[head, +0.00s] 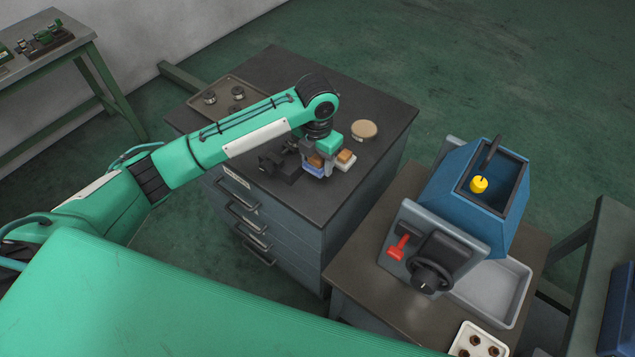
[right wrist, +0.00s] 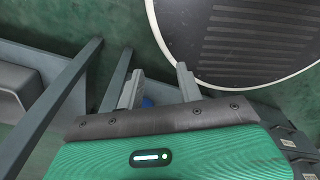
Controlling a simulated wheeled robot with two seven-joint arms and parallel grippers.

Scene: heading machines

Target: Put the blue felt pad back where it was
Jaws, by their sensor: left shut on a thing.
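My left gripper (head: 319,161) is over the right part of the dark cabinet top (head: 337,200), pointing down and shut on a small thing. A small blue patch (head: 314,172) shows at its fingertips, and I take it for the blue felt pad. The fingers hide most of it, and I cannot tell whether it touches the surface below. Small orange-brown blocks (head: 346,156) are right beside the fingers. My right gripper (right wrist: 160,88) is open and empty in the right wrist view, above the floor; the head view does not show it.
A black clamp-like fixture (head: 279,166) stands left of the left gripper, and a round tan disc (head: 364,130) lies behind it. A tray (head: 250,91) holds metal parts. At right stand a blue machine (head: 453,207) with a red lever, a grey tray (head: 515,290) and a white tray (head: 461,343).

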